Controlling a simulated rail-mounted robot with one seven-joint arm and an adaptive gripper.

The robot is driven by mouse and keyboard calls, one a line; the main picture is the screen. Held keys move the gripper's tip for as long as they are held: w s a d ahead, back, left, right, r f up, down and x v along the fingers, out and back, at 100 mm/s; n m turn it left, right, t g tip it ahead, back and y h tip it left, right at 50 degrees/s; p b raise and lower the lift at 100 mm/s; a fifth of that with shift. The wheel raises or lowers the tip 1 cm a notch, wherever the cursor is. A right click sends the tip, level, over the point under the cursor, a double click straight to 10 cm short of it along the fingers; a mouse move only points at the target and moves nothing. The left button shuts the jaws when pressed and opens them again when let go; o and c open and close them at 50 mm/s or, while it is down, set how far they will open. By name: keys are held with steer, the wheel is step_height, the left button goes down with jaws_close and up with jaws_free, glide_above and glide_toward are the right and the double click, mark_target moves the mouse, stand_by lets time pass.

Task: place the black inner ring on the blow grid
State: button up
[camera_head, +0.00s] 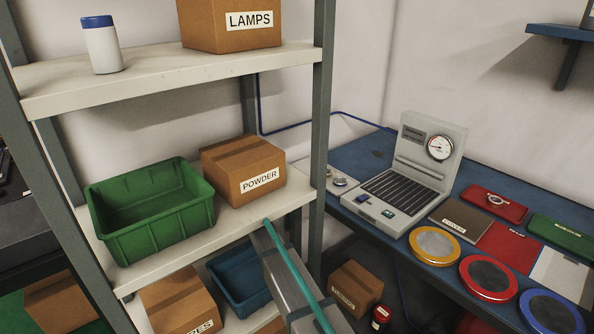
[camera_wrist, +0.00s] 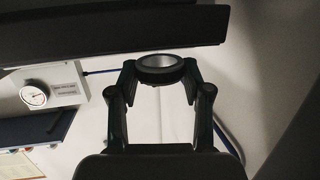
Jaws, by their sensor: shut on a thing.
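In the wrist view, my gripper (camera_wrist: 160,73) is shut on a black ring (camera_wrist: 160,75), with a fingertip at each side of it. The ring is held up in the air, and its pale inside shows. In the head view, the blow grid (camera_head: 399,195) is a panel of dark slats in a grey station on the blue bench, with no ring visible on it. My gripper and the ring do not show in the head view. In the wrist view, the station's gauge (camera_wrist: 34,95) is at the left, apart from the ring.
A shelf rack with a grey upright (camera_head: 321,130) stands left of the bench (camera_head: 361,155). It holds a green crate (camera_head: 150,235) and a POWDER box (camera_head: 250,190). Round yellow (camera_head: 435,245), red (camera_head: 488,278) and blue (camera_head: 552,314) pads line the bench front. A large dark slab (camera_wrist: 115,40) crosses the wrist view's top.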

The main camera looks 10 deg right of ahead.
steer(key=s+a+f, duration=0.1)
steer(key=s+a, duration=0.6)
steer(key=shift+f+b, duration=0.2)
steer(key=shift+b, duration=0.15)
steer(key=shift+f, duration=0.1)
stand_by(0.4)
